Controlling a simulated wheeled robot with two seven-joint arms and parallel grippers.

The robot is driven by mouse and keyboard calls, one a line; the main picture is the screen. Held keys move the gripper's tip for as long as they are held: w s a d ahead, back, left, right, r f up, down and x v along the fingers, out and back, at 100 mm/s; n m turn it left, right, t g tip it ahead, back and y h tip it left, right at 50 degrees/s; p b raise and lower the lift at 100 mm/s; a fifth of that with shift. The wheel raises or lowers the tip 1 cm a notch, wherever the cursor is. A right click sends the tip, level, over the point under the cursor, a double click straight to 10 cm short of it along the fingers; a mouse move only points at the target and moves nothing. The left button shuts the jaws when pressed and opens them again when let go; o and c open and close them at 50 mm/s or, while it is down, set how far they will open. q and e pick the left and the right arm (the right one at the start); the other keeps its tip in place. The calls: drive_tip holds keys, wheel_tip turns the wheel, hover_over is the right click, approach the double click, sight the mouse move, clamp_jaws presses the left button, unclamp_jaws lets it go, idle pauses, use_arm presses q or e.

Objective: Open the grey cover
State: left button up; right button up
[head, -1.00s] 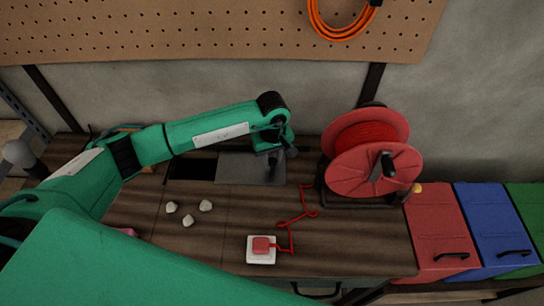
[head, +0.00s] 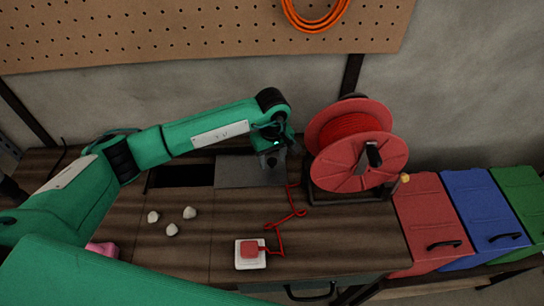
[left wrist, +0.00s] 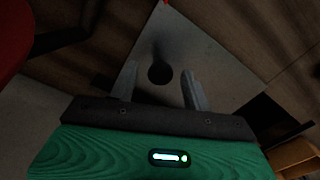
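The grey cover (head: 232,171) is a flat plate at the back of the wooden workbench. A dark rectangular opening (head: 181,176) shows along its left side, so it stands partly open. My left gripper (head: 270,163) is over the cover's right part and hides some of it. In the left wrist view, the left gripper's fingers (left wrist: 160,88) are apart, with the grey cover (left wrist: 207,63) below them. A round dark spot (left wrist: 159,74), hole or knob I cannot tell, lies between the fingers, touching neither. My right gripper is not in view.
A red cable reel (head: 352,150) stands close right of the gripper. Its red cord runs to a white block with a red top (head: 250,253). Three pale stones (head: 172,229) lie in front of the opening. Red, blue and green bins (head: 470,205) are at right.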

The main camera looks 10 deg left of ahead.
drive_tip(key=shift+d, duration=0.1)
use_arm(q)
drive_tip(key=shift+r, duration=0.15)
wheel_tip(320, 180, up, 14)
drive_tip(key=b, duration=0.3)
drive_tip(key=shift+f, duration=0.25)
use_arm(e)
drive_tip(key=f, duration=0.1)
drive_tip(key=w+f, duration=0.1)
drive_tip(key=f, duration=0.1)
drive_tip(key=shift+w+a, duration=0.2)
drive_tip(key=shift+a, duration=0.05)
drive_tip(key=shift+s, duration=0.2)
